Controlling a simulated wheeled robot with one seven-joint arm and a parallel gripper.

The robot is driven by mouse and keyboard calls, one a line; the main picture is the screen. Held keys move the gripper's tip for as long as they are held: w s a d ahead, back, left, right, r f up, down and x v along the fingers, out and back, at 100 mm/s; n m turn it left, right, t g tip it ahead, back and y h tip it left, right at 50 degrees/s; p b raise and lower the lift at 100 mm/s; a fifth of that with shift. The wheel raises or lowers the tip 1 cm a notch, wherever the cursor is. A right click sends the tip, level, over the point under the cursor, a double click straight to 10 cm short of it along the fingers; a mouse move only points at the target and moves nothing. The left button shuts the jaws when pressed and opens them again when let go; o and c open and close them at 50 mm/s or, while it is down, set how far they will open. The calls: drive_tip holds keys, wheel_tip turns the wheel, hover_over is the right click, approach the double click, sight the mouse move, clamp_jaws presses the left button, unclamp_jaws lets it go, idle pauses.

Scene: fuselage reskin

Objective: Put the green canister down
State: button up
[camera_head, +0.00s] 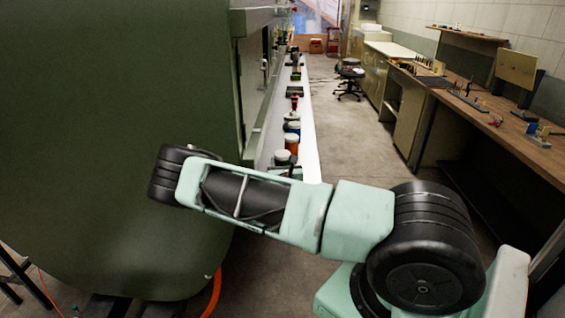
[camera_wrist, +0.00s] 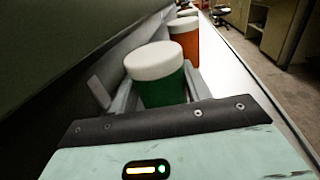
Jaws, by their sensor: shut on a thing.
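The green canister (camera_wrist: 162,91) with a white lid stands upright in the wrist view. My gripper (camera_wrist: 150,92) is shut on it, with one finger along each side. Its base is hidden behind the gripper body, so I cannot tell whether it touches the white shelf (camera_wrist: 228,72). In the head view a white lid (camera_head: 283,155) shows just beyond my arm at the near end of the shelf (camera_head: 308,130); the body below it is mostly hidden.
An orange canister (camera_wrist: 184,42) with a white lid stands close behind the green one. More items line the narrow shelf further back. The dark green fuselage panel (camera_head: 120,90) bounds the left. A workbench (camera_head: 500,120) runs along the right, with open floor (camera_head: 345,130) between.

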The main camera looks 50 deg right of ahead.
drive_tip(key=shift+f, duration=0.15)
drive_tip(key=o, duration=1.1)
drive_tip(key=shift+c, duration=0.2)
drive_tip(key=shift+r, duration=0.2)
